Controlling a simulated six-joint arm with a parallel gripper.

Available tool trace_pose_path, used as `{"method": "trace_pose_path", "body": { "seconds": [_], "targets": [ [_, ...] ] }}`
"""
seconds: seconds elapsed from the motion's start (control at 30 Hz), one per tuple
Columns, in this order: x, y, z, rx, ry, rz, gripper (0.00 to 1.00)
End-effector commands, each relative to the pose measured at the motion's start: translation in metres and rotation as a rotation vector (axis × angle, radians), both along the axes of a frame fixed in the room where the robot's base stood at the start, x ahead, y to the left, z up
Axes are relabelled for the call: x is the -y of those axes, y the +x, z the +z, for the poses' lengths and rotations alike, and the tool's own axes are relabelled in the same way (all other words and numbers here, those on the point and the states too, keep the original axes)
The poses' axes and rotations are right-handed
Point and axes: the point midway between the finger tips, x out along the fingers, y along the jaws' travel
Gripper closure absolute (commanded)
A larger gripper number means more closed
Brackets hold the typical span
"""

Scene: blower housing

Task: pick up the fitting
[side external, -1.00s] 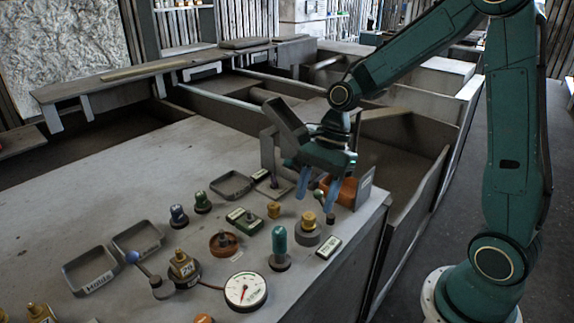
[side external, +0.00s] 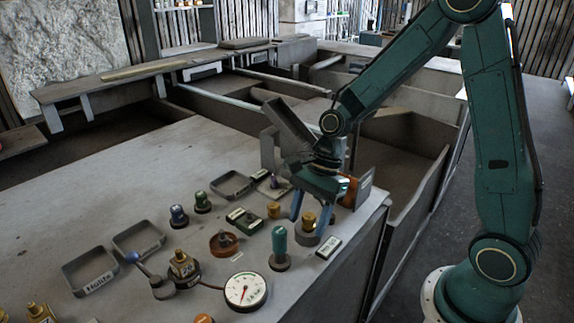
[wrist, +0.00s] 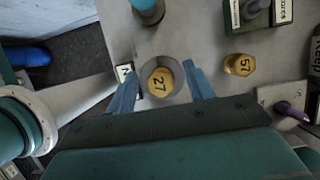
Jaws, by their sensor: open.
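A brass hex fitting marked 27 (wrist: 160,82) sits upright in a round grey base (wrist: 176,67). It also shows in the side view (side external: 309,218). My gripper (side external: 309,225) is open and points down over it. In the wrist view my gripper's blue fingers (wrist: 159,73) stand on either side of the fitting, with gaps left and right. A second brass fitting, marked 57 (wrist: 239,65), stands apart to the right in the wrist view and to the left of my gripper in the side view (side external: 273,210).
A teal-handled post (side external: 279,245) stands near my gripper on the bench. A small label block (side external: 328,247) lies close by at right. A green block (side external: 245,220), a pressure gauge (side external: 245,291) and trays (side external: 90,270) lie farther left. The bench's right edge is near.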

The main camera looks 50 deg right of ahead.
Motion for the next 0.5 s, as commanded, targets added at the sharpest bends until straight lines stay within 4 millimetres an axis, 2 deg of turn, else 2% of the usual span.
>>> {"method": "trace_pose_path", "body": {
  "seconds": [0.33, 0.5],
  "targets": [
    [0.0002, 0.0, 0.0004, 0.0, 0.0, 0.0, 0.47],
    [0.0002, 0.0, 0.0005, 0.0, 0.0, 0.0, 0.81]
  ]
}}
